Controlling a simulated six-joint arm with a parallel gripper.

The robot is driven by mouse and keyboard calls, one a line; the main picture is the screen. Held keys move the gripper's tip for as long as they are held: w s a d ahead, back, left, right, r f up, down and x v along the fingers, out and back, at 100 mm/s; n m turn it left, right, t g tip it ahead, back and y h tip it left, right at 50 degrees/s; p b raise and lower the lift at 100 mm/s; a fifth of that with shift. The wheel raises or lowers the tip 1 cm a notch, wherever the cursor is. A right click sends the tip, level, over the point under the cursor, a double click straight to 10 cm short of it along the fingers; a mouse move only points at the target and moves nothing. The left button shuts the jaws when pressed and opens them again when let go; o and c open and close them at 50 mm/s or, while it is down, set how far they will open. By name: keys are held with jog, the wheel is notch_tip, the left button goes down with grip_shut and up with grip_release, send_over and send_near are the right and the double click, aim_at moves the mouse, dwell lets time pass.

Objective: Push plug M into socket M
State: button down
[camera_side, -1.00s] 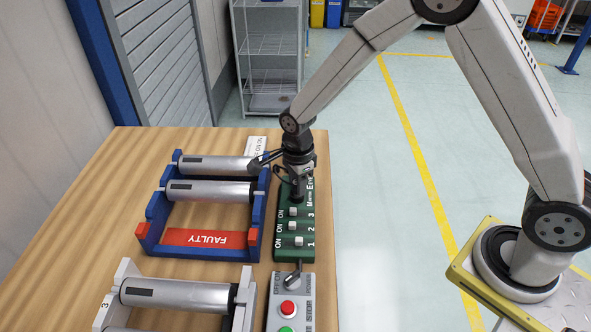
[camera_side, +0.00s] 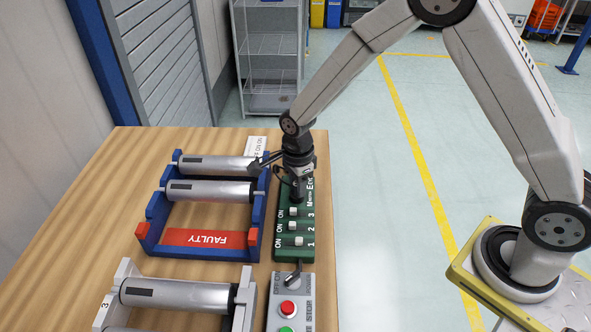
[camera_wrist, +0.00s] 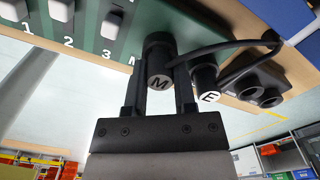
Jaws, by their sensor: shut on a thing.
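Plug M (camera_wrist: 160,77), a black cylinder with a white M on its end and a black cable, is between the two fingers of my gripper (camera_wrist: 160,92). My gripper is shut on it. In the side view my gripper (camera_side: 297,194) is low over the far part of the green panel (camera_side: 284,250). The plug's far end meets the green panel (camera_wrist: 140,20) beside the partly covered M label. Socket M is hidden behind the plug, and I cannot tell how deep the plug sits. Plug E (camera_wrist: 206,90) is beside plug M, outside the fingers.
White switches (camera_side: 295,226) line the green panel. A black block with two round holes (camera_wrist: 262,92) lies beyond plug E. A blue rack marked FAULTY (camera_side: 208,238) with rollers stands at the left. A grey button box (camera_side: 287,300) is at the near end.

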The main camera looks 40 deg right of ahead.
jog(key=shift+c, duration=1.7)
grip_release()
jog(key=shift+r, duration=0.1)
jog(key=shift+r, duration=3.8)
jog(key=shift+d, duration=0.1)
jog(key=s+d+r+n+t, duration=0.1)
jog(key=s+d+n, duration=0.2)
jog(key=s+n, duration=0.4)
jog(key=s+d+n+t, duration=0.1)
jog(key=s+d+n, duration=0.3)
jog(key=s+n, duration=0.4)
jog(key=n, duration=0.5)
jog(key=shift+d+r+t, duration=0.2)
jog(key=shift+r+t, duration=0.1)
jog(key=shift+r, duration=0.1)
